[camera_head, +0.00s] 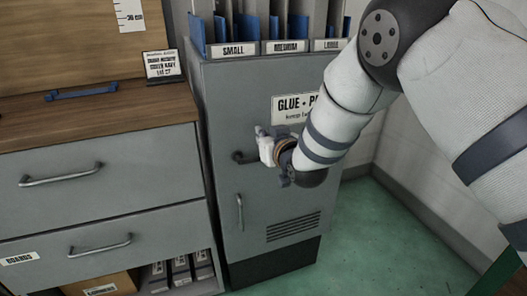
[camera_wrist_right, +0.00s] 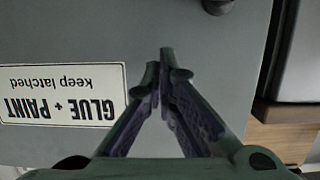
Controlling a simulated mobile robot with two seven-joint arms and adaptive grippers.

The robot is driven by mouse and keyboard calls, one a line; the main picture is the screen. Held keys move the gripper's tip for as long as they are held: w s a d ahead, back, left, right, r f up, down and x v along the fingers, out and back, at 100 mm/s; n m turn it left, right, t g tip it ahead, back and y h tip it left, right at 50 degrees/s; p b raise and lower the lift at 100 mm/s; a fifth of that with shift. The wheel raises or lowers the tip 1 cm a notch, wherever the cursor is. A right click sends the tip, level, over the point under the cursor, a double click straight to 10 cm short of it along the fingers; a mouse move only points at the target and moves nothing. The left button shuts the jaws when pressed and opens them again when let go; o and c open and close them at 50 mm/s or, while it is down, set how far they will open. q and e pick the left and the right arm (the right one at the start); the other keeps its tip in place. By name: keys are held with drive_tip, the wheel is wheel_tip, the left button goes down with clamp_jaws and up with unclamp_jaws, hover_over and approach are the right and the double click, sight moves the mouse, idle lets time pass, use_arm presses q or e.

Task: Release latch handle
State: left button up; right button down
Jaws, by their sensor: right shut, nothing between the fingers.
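The grey cabinet door (camera_head: 285,195) carries a white label reading "GLUE + PAINT, keep latched" (camera_wrist_right: 62,95). A dark latch handle (camera_head: 243,157) sticks out at the door's left side, just left of my right gripper (camera_head: 264,146). A dark round piece at the top edge of the right wrist view (camera_wrist_right: 217,5), likely part of the latch, lies apart from the fingertips. My right gripper's fingers (camera_wrist_right: 166,66) are shut and empty in front of the door. The gripper partly hides the latch area in the head view. My left gripper is not in view.
A vertical bar handle (camera_head: 240,212) sits below the latch, beside a vent (camera_head: 293,226). Left stands a drawer unit with a wooden top (camera_head: 120,104) and bar handles (camera_head: 61,174). Folders stand in labelled slots on the cabinet (camera_head: 285,46). Green floor (camera_head: 390,240) is free at right.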

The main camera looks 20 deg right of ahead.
sight(250, 170)
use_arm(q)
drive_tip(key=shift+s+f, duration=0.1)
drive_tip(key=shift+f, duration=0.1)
use_arm(e)
wheel_tip(250, 170, down, 3)
drive_tip(key=shift+s+f, duration=0.15)
drive_tip(key=shift+f, duration=0.05)
